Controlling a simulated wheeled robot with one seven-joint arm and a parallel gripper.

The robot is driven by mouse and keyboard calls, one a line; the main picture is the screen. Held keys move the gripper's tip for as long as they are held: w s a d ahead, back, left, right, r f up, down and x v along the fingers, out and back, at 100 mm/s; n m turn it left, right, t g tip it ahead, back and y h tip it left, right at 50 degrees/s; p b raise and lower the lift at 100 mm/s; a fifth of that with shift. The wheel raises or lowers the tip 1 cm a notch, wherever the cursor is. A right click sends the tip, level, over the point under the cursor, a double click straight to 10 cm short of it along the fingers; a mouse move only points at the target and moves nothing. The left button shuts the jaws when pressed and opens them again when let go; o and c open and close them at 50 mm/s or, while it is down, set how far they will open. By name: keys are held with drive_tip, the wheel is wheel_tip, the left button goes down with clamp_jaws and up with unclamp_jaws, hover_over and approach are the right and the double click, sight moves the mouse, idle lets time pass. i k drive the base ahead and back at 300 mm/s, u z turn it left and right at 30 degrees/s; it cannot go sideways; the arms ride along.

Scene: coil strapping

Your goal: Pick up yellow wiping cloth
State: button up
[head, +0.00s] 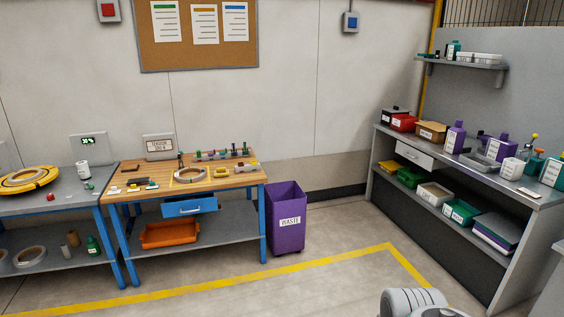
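No yellow wiping cloth can be made out for certain. A small yellow item (221,172) lies on the right part of the wooden bench top (240,180), too small to identify. A flat yellow item (391,167) shows on the left end of the lower shelf of the grey counter at the right, partly hidden. A pale grey part of my own arm shows at the bottom edge, right of centre. My gripper is not in view.
A purple waste bin (287,205) stands right of the blue-legged wooden bench. An orange tray (169,234) sits on its lower shelf. The grey counter (463,163) at the right holds bottles and boxes. The floor (318,240) between is clear, with yellow lines.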

sight(220, 172)
drive_tip(key=u, duration=0.3)
drive_tip(key=i, duration=2.55)
drive_tip(key=u, duration=1.35)
drive_tip(key=i, duration=1.75)
drive_tip(key=u, duration=0.55)
drive_tip(key=i, duration=0.45)
drive_tip(key=z, duration=0.05)
